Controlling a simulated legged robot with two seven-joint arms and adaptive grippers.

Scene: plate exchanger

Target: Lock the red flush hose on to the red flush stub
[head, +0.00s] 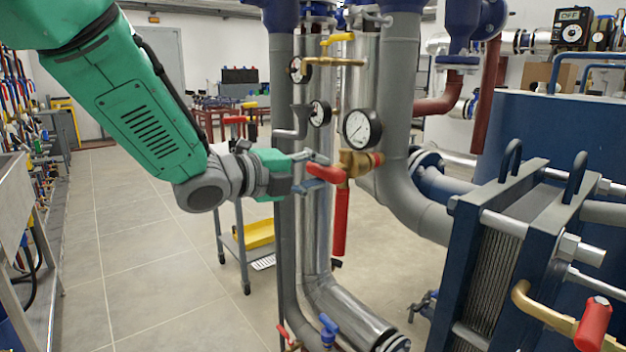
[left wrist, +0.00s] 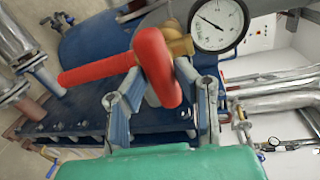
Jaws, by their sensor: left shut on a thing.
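The red flush hose (head: 340,220) hangs straight down beside the steel pipe. At its top a short red piece (head: 327,174) juts left toward my left gripper (head: 312,172). My left gripper is shut on this red piece. In the left wrist view the red piece (left wrist: 160,68) sits between the two fingers, and the hose runs off to the left. A brass fitting (head: 354,164) adjoins the hose top, with a small red end, apparently the red flush stub (head: 378,159), on its right. I cannot tell whether the joint is locked. My right gripper is not in view.
A pressure gauge (head: 360,128) stands just above the brass fitting. Grey and steel vertical pipes crowd close around. The plate exchanger (head: 500,250) stands at right, with a red-handled brass piece (head: 545,315) in front. A cart (head: 240,245) stands behind. Floor at left is clear.

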